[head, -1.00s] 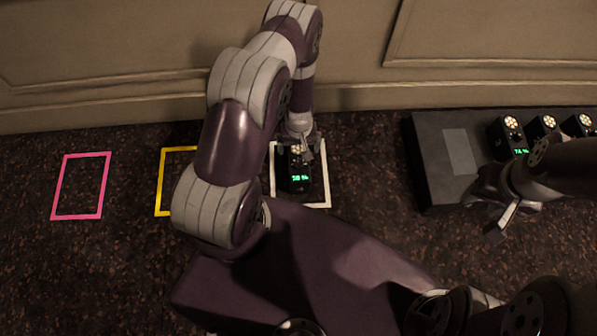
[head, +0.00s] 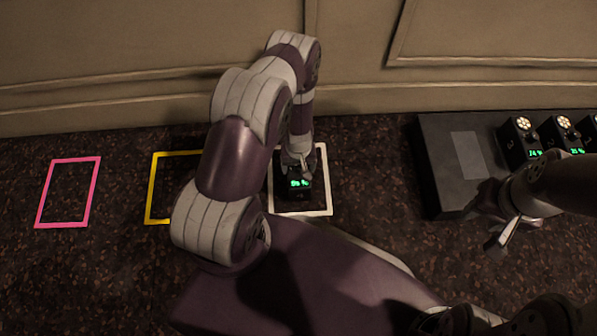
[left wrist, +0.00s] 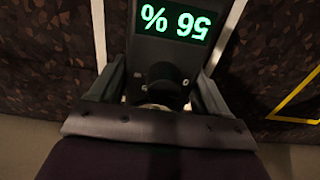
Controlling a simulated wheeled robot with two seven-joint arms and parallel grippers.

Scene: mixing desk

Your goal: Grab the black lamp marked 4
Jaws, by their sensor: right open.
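A black lamp (head: 295,187) with a green percent display stands inside a white square outline (head: 327,180) in the head view. My left gripper (head: 298,168) is over its far end. In the left wrist view the lamp (left wrist: 160,50) reads 56 %, upside down, with a dark knob between my left gripper's fingers (left wrist: 162,85). The fingers flank the lamp closely; contact is unclear. More black lamps (head: 519,140) (head: 559,131) (head: 590,128) stand on a dark platform at right. My right gripper (head: 490,225) is open and empty at the platform's near edge. I cannot read a 4 on any lamp.
The dark platform (head: 437,170) has a bare grey patch (head: 468,154). A yellow outline (head: 150,187) and an empty pink outline (head: 41,195) lie at left; my left arm partly covers the yellow one. A panelled wall (head: 150,60) closes the back.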

